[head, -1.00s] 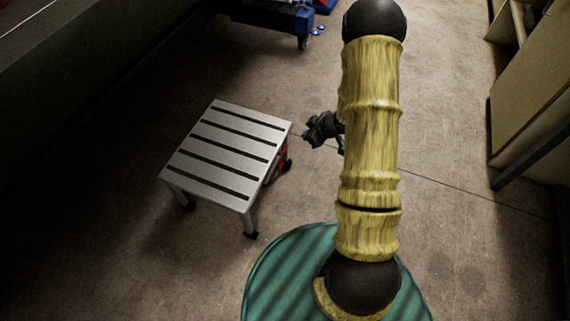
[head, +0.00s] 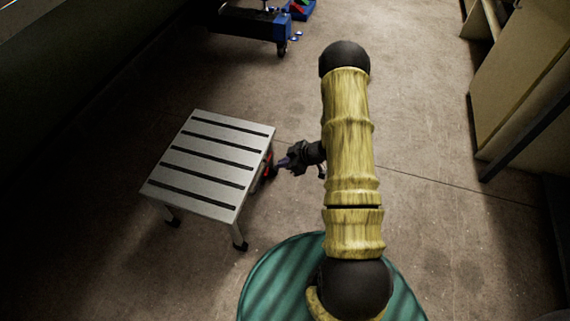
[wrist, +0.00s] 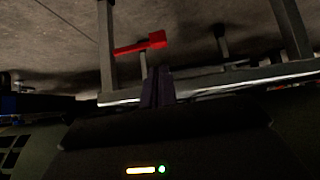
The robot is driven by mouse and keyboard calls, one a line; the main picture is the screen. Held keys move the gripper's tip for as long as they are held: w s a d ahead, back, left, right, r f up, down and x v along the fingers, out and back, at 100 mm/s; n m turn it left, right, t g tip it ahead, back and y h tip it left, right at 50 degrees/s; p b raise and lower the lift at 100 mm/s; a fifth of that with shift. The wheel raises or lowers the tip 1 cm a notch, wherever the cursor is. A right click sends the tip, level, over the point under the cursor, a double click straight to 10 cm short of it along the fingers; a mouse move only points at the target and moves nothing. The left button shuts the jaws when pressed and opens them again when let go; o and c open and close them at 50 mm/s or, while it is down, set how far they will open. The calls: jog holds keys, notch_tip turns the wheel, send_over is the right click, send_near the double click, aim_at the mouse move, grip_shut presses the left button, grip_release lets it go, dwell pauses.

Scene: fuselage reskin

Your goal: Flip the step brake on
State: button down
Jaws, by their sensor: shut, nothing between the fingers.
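The step (head: 208,160) is a low silver stool with black grip strips, standing on the floor left of my arm. In the head view only a bit of the red brake (head: 268,166) shows past the step's edge. My gripper (head: 281,163) is close beside the step's right side, by the red lever. In the wrist view the shut fingers (wrist: 158,84) appear just beside the lever; I cannot tell whether they touch it. Nothing is held.
A blue wheeled cart (head: 250,22) stands at the back. A beige cabinet (head: 520,95) with a dark lower rail is on the right. The concrete floor around the step is clear. A dark wall or panel fills the left.

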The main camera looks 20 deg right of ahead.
jog(key=b+x, duration=0.3)
jog(key=x, duration=0.4)
jog(key=shift+f, duration=0.1)
jog(key=shift+f+b, duration=0.15)
jog(key=shift+b, duration=0.15)
